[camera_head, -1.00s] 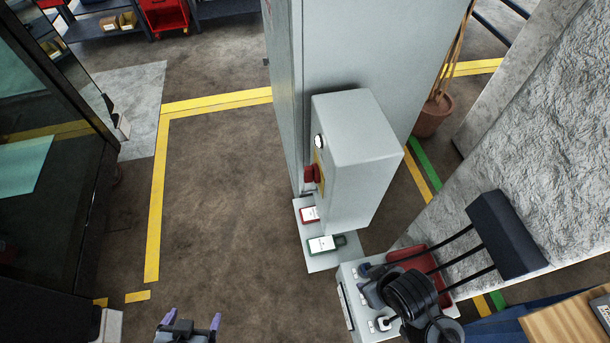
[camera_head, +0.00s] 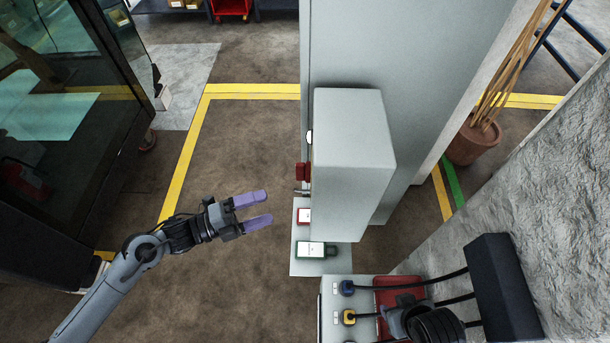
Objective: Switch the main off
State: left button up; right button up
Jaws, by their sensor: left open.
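The main switch is a red handle (camera_head: 302,172) on the left side of a light grey box (camera_head: 352,160), which is fixed to a tall grey cabinet (camera_head: 420,60). I see the handle edge-on, so its exact setting is hard to read. My left gripper (camera_head: 262,210), with purple fingers, is open and empty. It is to the left of the box, a little lower in the picture than the red handle and apart from it.
A socket panel with a blue plug (camera_head: 347,288) and a yellow plug (camera_head: 349,317) is lower. A plant pot (camera_head: 472,142) stands right.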

pick_arm(q)
jog(key=m, duration=0.1)
send_near(303, 172)
jog(key=f+p+x, duration=0.1)
jog(key=p+x, duration=0.2)
jog(key=x, duration=0.5)
jog(key=shift+w+a, duration=0.2)
jog(key=shift+w, duration=0.2)
pick_arm(e)
notch_tip(303, 172, up, 3)
jog(key=shift+a+r, duration=0.1)
jog(key=shift+a, duration=0.05)
pick_arm(q)
jog(key=c, duration=1)
pick_arm(e)
jog(key=shift+a, duration=0.1)
